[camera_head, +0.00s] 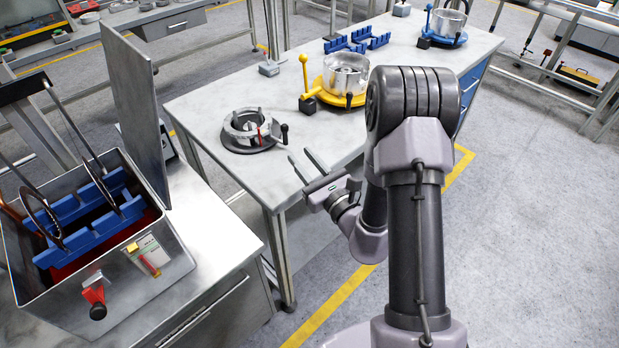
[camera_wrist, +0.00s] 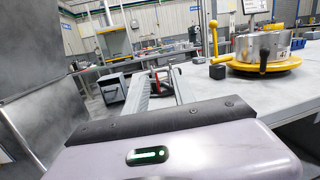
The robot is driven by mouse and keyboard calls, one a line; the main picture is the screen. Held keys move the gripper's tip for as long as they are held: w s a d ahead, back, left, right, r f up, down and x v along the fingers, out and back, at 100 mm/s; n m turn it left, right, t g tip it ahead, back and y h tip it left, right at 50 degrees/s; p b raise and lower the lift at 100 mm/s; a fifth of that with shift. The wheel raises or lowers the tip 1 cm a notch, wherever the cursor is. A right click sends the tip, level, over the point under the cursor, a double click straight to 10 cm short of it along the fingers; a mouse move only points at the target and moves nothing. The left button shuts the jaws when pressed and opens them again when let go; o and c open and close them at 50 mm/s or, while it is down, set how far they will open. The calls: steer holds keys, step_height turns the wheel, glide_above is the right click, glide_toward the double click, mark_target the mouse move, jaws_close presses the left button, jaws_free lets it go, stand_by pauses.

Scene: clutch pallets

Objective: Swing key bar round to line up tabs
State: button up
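On the table, a grey metal ring (camera_head: 245,124) sits on a dark round base (camera_head: 240,147), with a small red piece (camera_head: 261,134) and a black-knobbed handle (camera_head: 284,131) at its right. Behind it, a metal drum (camera_head: 345,73) stands on a yellow round plate (camera_head: 342,98), with a yellow ball-topped lever (camera_head: 305,74) at its left; these also show in the wrist view, drum (camera_wrist: 262,47) and lever (camera_wrist: 214,38). I cannot tell which part is the key bar. My gripper (camera_head: 298,154) is open and empty near the table's front edge, apart from the fixtures.
A blue-based fixture (camera_head: 443,40) and blue slotted blocks (camera_head: 357,41) stand farther back. At left, a metal bin (camera_head: 170,265) holds blue racks beside an upright grey panel (camera_head: 137,107). The tabletop between the grey ring and yellow plate is mostly clear.

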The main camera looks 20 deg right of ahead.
steer(key=s+b, duration=0.2)
steer(key=s, duration=0.2)
steer(key=shift+a, duration=0.15)
stand_by(0.4)
